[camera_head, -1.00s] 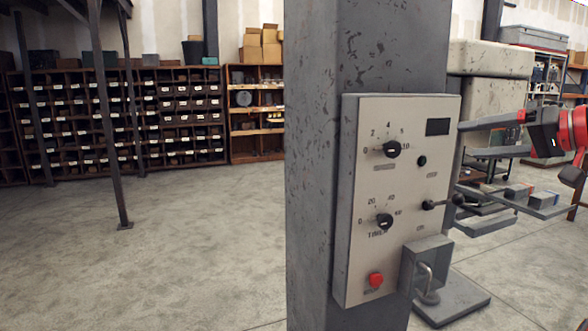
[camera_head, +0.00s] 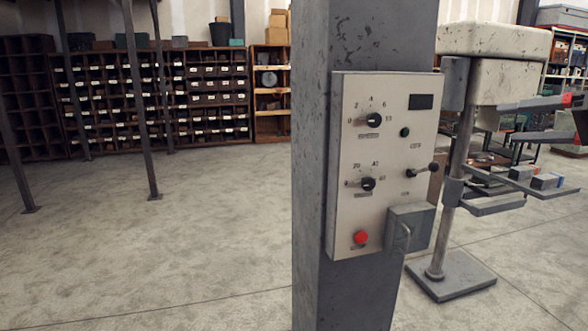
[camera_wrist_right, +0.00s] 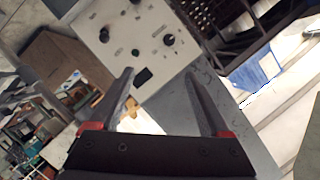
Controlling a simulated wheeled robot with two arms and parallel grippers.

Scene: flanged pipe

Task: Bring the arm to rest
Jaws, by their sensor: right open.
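My right gripper (camera_head: 508,122) comes in from the right edge in the head view. Its two grey fingers with red bases are apart, and nothing is between them. In the right wrist view the gripper (camera_wrist_right: 159,75) is also open and empty, with the control panel (camera_wrist_right: 128,35) beyond its fingertips. In the head view the panel (camera_head: 393,150) is on a worn grey post (camera_head: 325,160). It carries two black knobs, a small lever (camera_head: 433,167), a red button (camera_head: 361,237) and a grey box. The gripper is right of the panel, apart from it. My left gripper is not in view.
A machine with a cream head (camera_head: 500,60), a column and a floor base (camera_head: 450,278) stands behind the panel at right. Small boxes lie on a shelf (camera_head: 560,190) there. Wooden pigeonhole racks (camera_head: 150,100) line the back wall. The floor (camera_head: 170,250) at left is mostly clear.

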